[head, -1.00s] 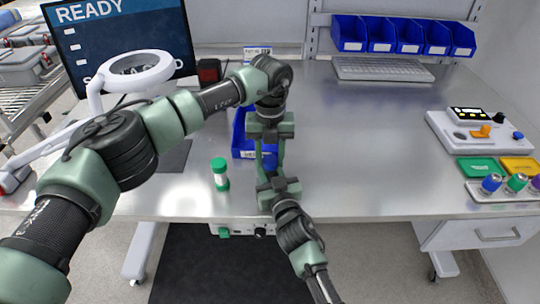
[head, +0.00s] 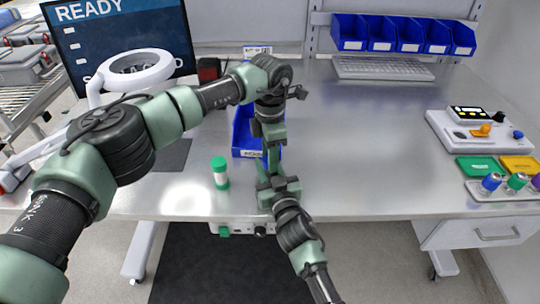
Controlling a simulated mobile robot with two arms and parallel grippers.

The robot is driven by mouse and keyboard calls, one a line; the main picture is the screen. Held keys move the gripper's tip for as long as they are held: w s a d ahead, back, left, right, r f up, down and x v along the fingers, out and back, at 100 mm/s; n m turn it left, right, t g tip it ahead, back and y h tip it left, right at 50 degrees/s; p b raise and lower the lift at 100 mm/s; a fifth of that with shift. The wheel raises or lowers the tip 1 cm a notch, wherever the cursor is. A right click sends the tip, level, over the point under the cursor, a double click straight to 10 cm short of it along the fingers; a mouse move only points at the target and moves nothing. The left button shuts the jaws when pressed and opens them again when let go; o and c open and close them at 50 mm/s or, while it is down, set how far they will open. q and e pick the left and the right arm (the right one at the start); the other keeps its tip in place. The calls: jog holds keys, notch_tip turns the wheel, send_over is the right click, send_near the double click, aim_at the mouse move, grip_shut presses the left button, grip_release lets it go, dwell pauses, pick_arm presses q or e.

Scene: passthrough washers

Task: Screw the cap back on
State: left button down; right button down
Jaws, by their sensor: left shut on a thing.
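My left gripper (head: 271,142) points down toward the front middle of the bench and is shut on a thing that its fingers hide. My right gripper (head: 274,170) comes up from below and meets the left one nearly tip to tip; whether its jaws are open or shut does not show. No loose cap can be made out between them. A small white container (head: 220,173) with a green top and a green base stands upright on the bench, left of both grippers and apart from them.
A blue bin (head: 240,133) stands just behind the grippers, partly hidden by my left arm. A white ring lamp (head: 135,70) is at the left. A control box (head: 470,131) and colored vials (head: 516,182) are at the right. The bench (head: 370,150) between is clear.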

pick_arm(q)
jog(key=c, duration=0.9)
grip_release()
jog(key=shift+r, duration=0.1)
jog(key=shift+r, duration=2.2)
jog(key=shift+c, duration=0.3)
jog(key=n, duration=0.1)
jog(key=r+n, duration=0.1)
jog(key=n, duration=0.3)
jog(key=shift+r, duration=0.4)
jog(key=n, duration=0.1)
jog(key=r+n, duration=0.1)
jog(key=n, duration=0.3)
jog(key=shift+r, duration=0.35)
jog(key=shift+f, duration=0.1)
